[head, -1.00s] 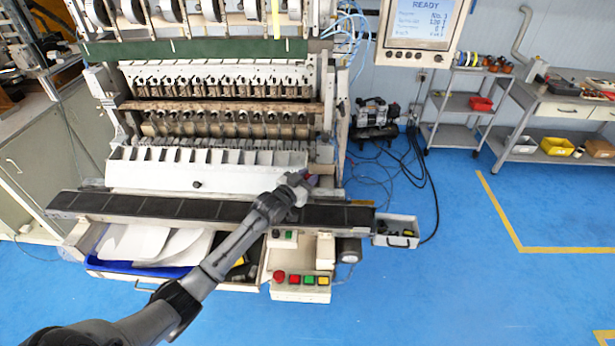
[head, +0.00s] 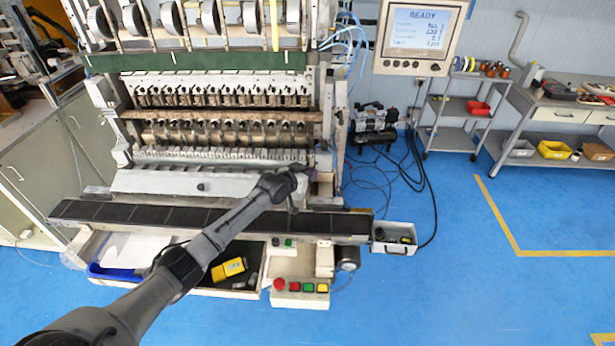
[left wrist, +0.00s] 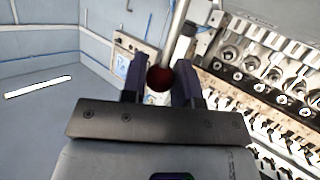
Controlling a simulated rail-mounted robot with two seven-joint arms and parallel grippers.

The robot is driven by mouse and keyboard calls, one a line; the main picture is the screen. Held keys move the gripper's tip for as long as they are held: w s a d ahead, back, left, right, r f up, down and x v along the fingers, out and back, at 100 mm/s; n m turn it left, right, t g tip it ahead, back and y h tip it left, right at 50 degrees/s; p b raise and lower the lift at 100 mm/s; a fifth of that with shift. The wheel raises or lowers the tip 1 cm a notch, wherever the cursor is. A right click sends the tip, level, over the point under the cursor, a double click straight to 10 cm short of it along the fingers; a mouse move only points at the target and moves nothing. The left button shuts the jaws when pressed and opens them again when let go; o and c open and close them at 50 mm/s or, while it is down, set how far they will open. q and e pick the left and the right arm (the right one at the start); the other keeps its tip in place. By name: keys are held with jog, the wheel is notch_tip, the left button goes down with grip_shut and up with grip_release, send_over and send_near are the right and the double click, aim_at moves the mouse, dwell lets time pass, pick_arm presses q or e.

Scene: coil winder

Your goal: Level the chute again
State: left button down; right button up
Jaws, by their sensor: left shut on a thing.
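The chute (head: 165,182) is a long pale panel with a small dark knob on its front, between the winder's row of spindles and the dark belt in the head view. It appears nearly level, though its exact angle is hard to tell. My left gripper (head: 300,171) is at the chute's right end. In the left wrist view, the left gripper (left wrist: 160,92) is shut on a dark red ball knob (left wrist: 160,78), with a pale metal bar rising behind it. The gripper and arm hide the chute's right end in the head view. My right gripper is not in view.
A dark conveyor belt (head: 130,213) runs below the chute. A small grey bin (head: 395,246) is at its right end. Below are an open drawer with a yellow object (head: 229,268) and a button box (head: 300,292). A screen (head: 421,29) reads READY. Blue floor is free at right.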

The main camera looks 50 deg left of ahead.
pick_arm(q)
jog(key=shift+f, duration=0.15)
jog(key=c, duration=1.2)
grip_release()
jog(key=shift+a, duration=0.1)
jog(key=o, duration=0.3)
jog(key=shift+r, duration=0.2)
jog(key=shift+s+r, duration=0.1)
jog(key=shift+s, duration=0.3)
jog(key=shift+p+v, duration=0.45)
jog(key=shift+v, duration=6)
